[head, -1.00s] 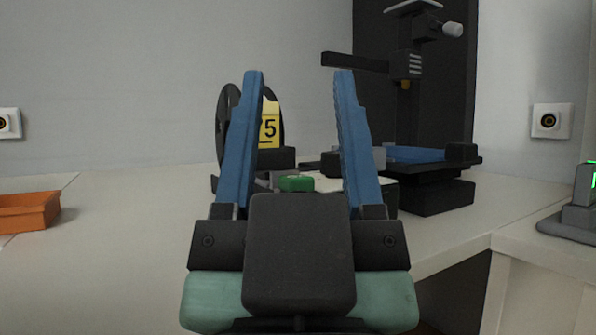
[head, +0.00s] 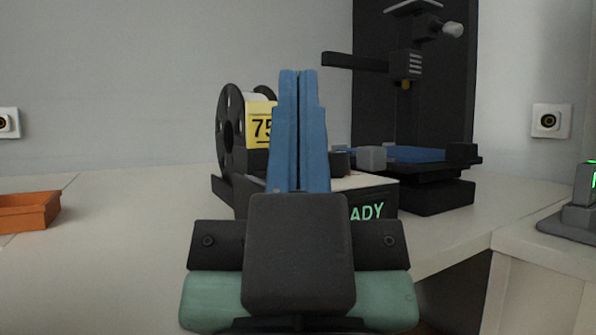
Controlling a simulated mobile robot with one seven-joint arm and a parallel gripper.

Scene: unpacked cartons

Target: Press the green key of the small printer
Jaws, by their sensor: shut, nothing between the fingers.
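The small printer (head: 374,195) is a dark, low box with a pale top and green display letters, of which "ADY" shows. It stands on the table behind my gripper. A black reel (head: 230,135) and a yellow label (head: 261,126) reading "75" are at its left. My gripper (head: 299,75) is shut and empty, its blue fingers together and pointing up in the picture, in front of the printer. The green key is hidden behind my fingers and the gripper body. I cannot tell whether the fingers touch the printer.
A larger dark machine (head: 428,192) with a blue bed stands behind at the right. An orange tray (head: 28,211) is at the far left. A grey device (head: 575,217) is at the right edge. The table (head: 110,250) is clear at the left.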

